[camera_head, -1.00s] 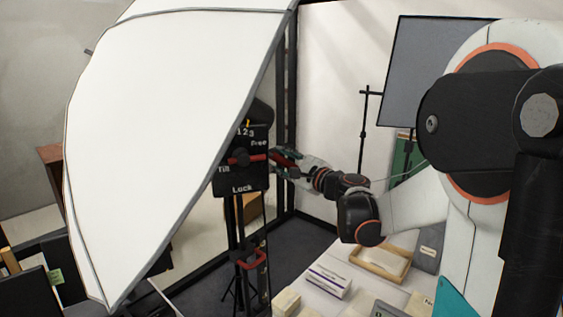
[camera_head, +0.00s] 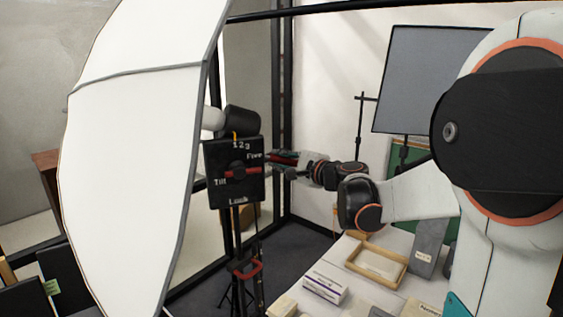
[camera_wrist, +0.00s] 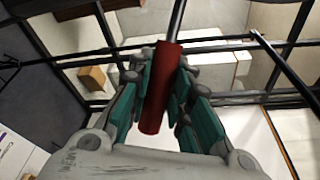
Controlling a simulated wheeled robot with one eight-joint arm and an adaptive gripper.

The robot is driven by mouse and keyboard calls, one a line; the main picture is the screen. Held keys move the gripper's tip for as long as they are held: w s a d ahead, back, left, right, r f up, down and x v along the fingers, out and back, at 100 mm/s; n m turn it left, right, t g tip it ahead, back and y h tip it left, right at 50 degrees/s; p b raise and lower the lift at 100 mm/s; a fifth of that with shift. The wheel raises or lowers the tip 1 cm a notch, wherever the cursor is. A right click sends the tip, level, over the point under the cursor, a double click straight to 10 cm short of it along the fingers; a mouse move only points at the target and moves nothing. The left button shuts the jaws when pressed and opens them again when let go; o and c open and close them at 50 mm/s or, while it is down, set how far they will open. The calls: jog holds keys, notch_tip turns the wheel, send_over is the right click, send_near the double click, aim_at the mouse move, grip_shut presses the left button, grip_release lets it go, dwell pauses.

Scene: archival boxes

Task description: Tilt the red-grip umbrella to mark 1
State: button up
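The large white umbrella (camera_head: 135,130) stands at the left, its rim steep and close to upright. Its black head (camera_head: 242,121) sits above a black plate (camera_head: 218,160) marked 1 2 3, Tilt, Free and Lock. My gripper (camera_head: 283,164) is right of the plate. In the wrist view, the red grip (camera_wrist: 160,95) lies between the teal-padded fingers of my gripper (camera_wrist: 163,82), which are closed around it.
A table with a wooden tray (camera_head: 362,270), a white box (camera_head: 325,284) and a grey box (camera_head: 428,245) is at the lower right. A grey panel on a stand (camera_head: 430,80) is behind. A red clamp (camera_head: 248,270) is low on the umbrella stand.

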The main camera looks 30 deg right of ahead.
jog(key=o, duration=0.4)
